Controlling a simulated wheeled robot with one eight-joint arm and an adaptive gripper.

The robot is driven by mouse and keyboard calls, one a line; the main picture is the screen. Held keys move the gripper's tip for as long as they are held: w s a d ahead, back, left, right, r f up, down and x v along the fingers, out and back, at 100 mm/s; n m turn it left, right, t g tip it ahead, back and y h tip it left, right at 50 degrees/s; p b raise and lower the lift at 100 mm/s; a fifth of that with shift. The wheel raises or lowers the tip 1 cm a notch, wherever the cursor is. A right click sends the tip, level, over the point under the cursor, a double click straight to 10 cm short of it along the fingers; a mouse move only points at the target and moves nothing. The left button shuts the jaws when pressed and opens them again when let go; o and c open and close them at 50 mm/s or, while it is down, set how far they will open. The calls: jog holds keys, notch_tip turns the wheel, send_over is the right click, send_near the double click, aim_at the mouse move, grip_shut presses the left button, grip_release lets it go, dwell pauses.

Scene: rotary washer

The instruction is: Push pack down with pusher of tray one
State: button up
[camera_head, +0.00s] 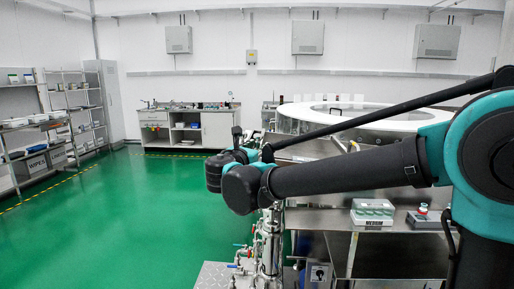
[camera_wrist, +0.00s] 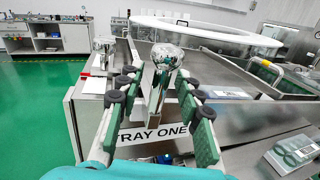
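In the wrist view the pusher is a shiny metal ball knob (camera_wrist: 167,57) on an upright metal stem. It stands behind a white label reading "TRAY ONE" on the front of tray one (camera_wrist: 155,135). My gripper (camera_wrist: 158,73) is open, with its two green-padded fingers spread to the left and right of the knob and stem. The fingers do not look closed on it. A flat pale pack (camera_wrist: 228,92) lies on the metal surface to the right; I cannot tell whether it is the task's pack. In the head view my arm hides the gripper and pusher.
A second shiny knob (camera_wrist: 104,46) stands to the left. A large white-rimmed round washer (camera_head: 350,113) is behind. Pipes (camera_head: 268,245) stand below my arm. Green floor at left is clear.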

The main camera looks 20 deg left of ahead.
grip_shut()
jog(key=shift+d, duration=0.1)
dwell(0.3)
jog(key=w+d+f, duration=0.1)
jog(key=w+d, duration=0.1)
jog(key=d, duration=0.8)
jog(key=w+d+f, duration=0.1)
jog(key=w+d, duration=0.2)
jog(key=d, duration=0.8)
jog(key=shift+f, duration=0.2)
jog(key=shift+d, duration=0.1)
grip_release()
jog(key=s, duration=1.2)
jog(key=shift+a, duration=0.2)
